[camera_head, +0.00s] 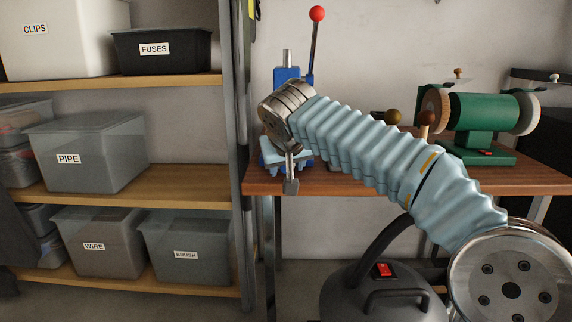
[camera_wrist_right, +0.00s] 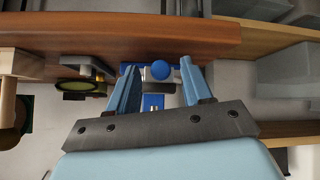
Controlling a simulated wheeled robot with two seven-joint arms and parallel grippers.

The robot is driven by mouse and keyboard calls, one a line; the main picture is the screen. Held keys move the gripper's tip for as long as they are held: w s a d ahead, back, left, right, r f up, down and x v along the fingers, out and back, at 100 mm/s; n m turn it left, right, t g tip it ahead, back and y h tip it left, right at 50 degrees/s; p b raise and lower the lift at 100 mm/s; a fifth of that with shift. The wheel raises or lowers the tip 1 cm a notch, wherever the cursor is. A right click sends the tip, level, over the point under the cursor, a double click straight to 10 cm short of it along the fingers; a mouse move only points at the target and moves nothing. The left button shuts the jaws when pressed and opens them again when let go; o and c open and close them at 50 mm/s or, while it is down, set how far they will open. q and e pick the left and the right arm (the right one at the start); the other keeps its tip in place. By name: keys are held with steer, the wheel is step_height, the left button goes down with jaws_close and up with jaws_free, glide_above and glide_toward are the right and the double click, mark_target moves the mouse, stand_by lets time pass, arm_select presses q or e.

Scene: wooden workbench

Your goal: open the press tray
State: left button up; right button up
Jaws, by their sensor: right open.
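The blue press (camera_head: 287,75), with a lever topped by a red ball (camera_head: 317,14), stands at the left end of the bench, partly hidden by my right arm. My right gripper (camera_head: 285,160) is low in front of the press. In the wrist view my right gripper (camera_wrist_right: 159,76) is open, with light blue fingers apart. A round blue knob (camera_wrist_right: 161,69) shows between the fingertips, with gaps on both sides. Blue parts (camera_wrist_right: 152,103) with a pale piece show behind it; I cannot tell how far out the tray is. My left gripper is not in view.
The wooden bench (camera_head: 500,180) carries a green grinder (camera_head: 484,110) at the right. A metal shelf with labelled bins, such as the PIPE bin (camera_head: 88,155), stands close at the left. A grey vacuum (camera_head: 375,295) is on the floor below my arm.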

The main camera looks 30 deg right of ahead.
steer(key=p+v, duration=0.3)
steer(key=v, duration=1.1)
steer(key=shift+w, duration=0.15)
steer(key=w+a+f+n+g+y+p, duration=0.1)
steer(key=w+a+f+n+y+p, duration=0.2)
steer(key=f, duration=0.7)
steer(key=w+a+f+g+y+p, duration=0.15)
steer(key=w+a+f, duration=0.3)
steer(key=f, duration=0.45)
steer(key=w+a+f+n+g+y+p, duration=0.1)
steer(key=w+a+f+n+g, duration=0.3)
steer(key=f, duration=0.6)
steer(key=s+a+f+m+y+p, duration=0.1)
steer(key=s+a+f+y+p, duration=0.15)
steer(key=s+f, duration=0.45)
steer(key=s+a+f+m+y+p, duration=0.1)
steer(key=s+a+f+m, duration=0.15)
steer(key=f, duration=0.95)
steer(key=s+f+m+p, duration=0.1)
steer(key=s+f, duration=0.3)
steer(key=s, duration=0.3)
steer(key=s+f+m+p, duration=0.1)
steer(key=s+f, duration=0.3)
steer(key=s, duration=0.4)
steer(key=shift+d+f+g+h+p, duration=0.25)
steer(key=shift+g+h+p, duration=0.05)
steer(key=shift+g+p, duration=0.15)
